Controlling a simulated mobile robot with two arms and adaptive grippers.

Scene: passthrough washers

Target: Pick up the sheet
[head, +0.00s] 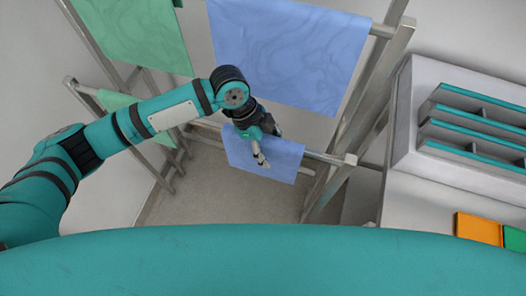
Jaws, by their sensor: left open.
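A large blue sheet (288,50) hangs over an upper rail of a metal rack. A smaller blue piece of cloth (285,162) hangs over a lower rail below it. I cannot tell whether the two are one sheet or separate. My left gripper (262,162) is open, with its fingers in front of the lower blue cloth near its upper left part. I cannot tell whether the fingers touch the cloth. A green sheet (133,32) hangs on the rack at the left, with a smaller green piece (120,103) lower down. My right gripper is not in view.
The metal rack posts (368,85) stand close to the right of the blue cloth. A white unit with teal-edged shelves (470,130) stands at the right, with orange (478,228) and green items near its bottom. The floor (215,195) below the rack looks clear.

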